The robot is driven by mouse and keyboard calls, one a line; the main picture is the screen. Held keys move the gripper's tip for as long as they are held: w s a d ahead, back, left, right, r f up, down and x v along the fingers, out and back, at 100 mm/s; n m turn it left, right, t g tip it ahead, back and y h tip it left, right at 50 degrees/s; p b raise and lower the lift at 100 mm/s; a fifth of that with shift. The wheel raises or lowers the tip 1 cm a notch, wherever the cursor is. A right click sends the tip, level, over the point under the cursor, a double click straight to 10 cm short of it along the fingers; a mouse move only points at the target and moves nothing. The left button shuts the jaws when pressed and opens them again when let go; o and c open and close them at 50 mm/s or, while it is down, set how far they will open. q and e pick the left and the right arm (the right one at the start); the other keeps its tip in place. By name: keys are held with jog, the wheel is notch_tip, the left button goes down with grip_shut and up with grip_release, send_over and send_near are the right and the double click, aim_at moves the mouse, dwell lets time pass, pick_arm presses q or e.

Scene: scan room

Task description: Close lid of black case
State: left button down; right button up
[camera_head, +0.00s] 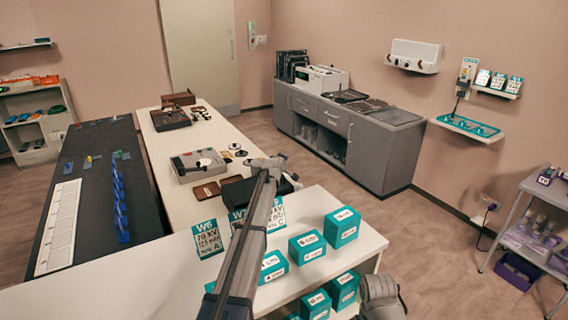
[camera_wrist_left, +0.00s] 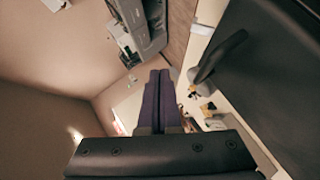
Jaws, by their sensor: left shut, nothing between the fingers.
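The black case (camera_head: 237,193) sits on the long white table in the head view, largely hidden behind my left arm. I cannot tell how far its lid is open. My left gripper (camera_head: 290,180) is at the case's right side, small and dark there. In the left wrist view the fingers of my left gripper (camera_wrist_left: 160,75) are together and empty. A large black panel (camera_wrist_left: 285,75) fills the right of that view, close beside the fingers and apart from them; it looks like part of the case. My right gripper's fingers are not visible.
Teal boxes (camera_head: 307,246) and upright cards (camera_head: 208,238) stand on the near white surface. A grey device (camera_head: 190,172) and a brown-black box (camera_head: 170,120) lie farther along the table. Open floor lies between the table and a grey cabinet (camera_head: 385,150).

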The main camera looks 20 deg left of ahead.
pick_arm(q)
jog(key=s+d+r+p, duration=0.3)
jog(key=d+r+p, duration=0.3)
jog(key=r+p, duration=0.1)
jog(key=shift+s+d+r, duration=0.15)
jog(key=shift+d+r, duration=0.05)
jog(key=shift+r, duration=0.5)
